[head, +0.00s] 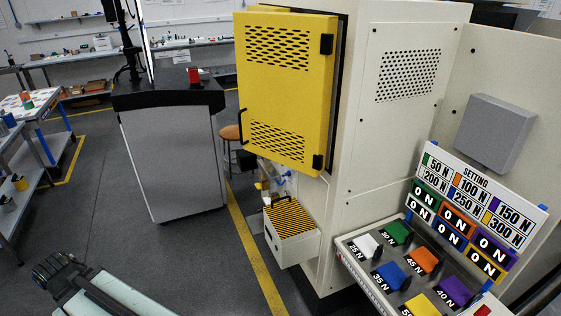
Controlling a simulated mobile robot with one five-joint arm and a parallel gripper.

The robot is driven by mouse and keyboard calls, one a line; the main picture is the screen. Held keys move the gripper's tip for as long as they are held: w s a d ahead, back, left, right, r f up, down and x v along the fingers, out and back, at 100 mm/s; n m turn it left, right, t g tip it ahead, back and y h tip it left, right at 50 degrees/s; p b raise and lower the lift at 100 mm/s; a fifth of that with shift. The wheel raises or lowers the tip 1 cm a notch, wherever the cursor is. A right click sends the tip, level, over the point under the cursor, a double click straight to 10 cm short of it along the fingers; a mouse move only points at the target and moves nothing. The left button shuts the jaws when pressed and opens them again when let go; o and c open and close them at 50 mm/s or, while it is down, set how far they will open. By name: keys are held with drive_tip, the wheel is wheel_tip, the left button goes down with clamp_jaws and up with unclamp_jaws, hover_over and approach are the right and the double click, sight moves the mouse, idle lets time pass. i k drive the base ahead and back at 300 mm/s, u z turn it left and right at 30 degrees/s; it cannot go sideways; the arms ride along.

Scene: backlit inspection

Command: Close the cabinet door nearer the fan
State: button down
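A yellow cabinet door (283,92) with slotted vents is on the tall cream cabinet (347,220) right of centre in the head view. Its black handle (243,126) is on the left edge and black hinges (326,45) are on the right. The door stands out from the cabinet front and looks partly open; the exact angle is hard to tell. Another yellow edge (270,8) shows behind its top. I cannot make out a fan. My gripper (60,269) appears as a dark shape at the lower left, far from the door; its fingers are unclear.
A grey cabinet with a dark top (172,150) stands left of the door. A yellow-and-black striped box (291,232) juts out below the door. A panel of coloured switches (420,262) is at the lower right. Open floor (200,265) lies between my arm and the cabinet.

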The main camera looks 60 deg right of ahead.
sight(285, 61)
drive_tip(key=u, duration=0.2)
drive_tip(key=i, duration=0.5)
drive_tip(key=u, duration=0.5)
drive_tip(key=i, duration=0.8)
drive_tip(key=u, duration=0.25)
drive_tip(key=k, duration=0.65)
drive_tip(key=u, duration=0.3)
drive_tip(key=i, duration=0.65)
drive_tip(key=z, duration=0.15)
